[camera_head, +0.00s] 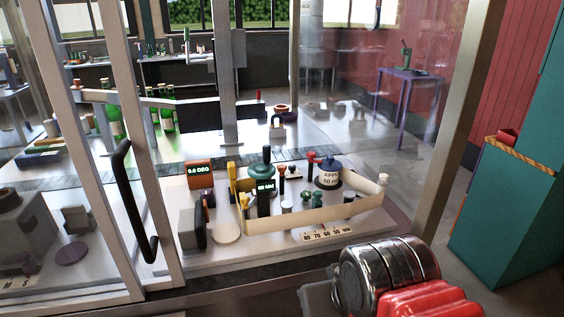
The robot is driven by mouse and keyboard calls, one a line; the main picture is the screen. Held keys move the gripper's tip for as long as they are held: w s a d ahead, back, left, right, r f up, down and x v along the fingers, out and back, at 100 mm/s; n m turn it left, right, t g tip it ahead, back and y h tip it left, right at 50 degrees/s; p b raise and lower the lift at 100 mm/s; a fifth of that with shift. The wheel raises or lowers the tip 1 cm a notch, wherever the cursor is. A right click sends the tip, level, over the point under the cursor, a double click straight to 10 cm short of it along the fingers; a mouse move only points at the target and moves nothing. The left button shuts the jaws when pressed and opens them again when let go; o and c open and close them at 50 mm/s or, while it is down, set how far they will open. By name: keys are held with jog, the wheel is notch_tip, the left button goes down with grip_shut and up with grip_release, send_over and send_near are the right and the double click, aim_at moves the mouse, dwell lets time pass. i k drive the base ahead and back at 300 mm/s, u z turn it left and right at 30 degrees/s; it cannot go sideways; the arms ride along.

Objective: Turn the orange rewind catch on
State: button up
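A small station with several fittings stands behind a glazed frame, in the middle of the head view. An orange box (200,175) with a "0.0 DEG" readout is at its back left. A small reddish part (209,199) sits just below that box. I cannot tell which part, if any of these, is the orange rewind catch. A dark box with a green readout (264,200) stands at the centre, partly in front of a teal knob (267,172). My arm's metal and red links show at the lower right. My gripper is not visible.
A cream strip (345,209) curves round the station's front right. A dark-topped dial (328,173) stands behind it. A door frame with a black handle (132,205) is at left, a metal post (455,120) at right. Green bottles (166,115) stand behind.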

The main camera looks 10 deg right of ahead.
aim_at(281, 168)
jog(key=u, duration=1.05)
jog(key=k, duration=0.45)
jog(key=z, duration=0.95)
jog(key=i, duration=1)
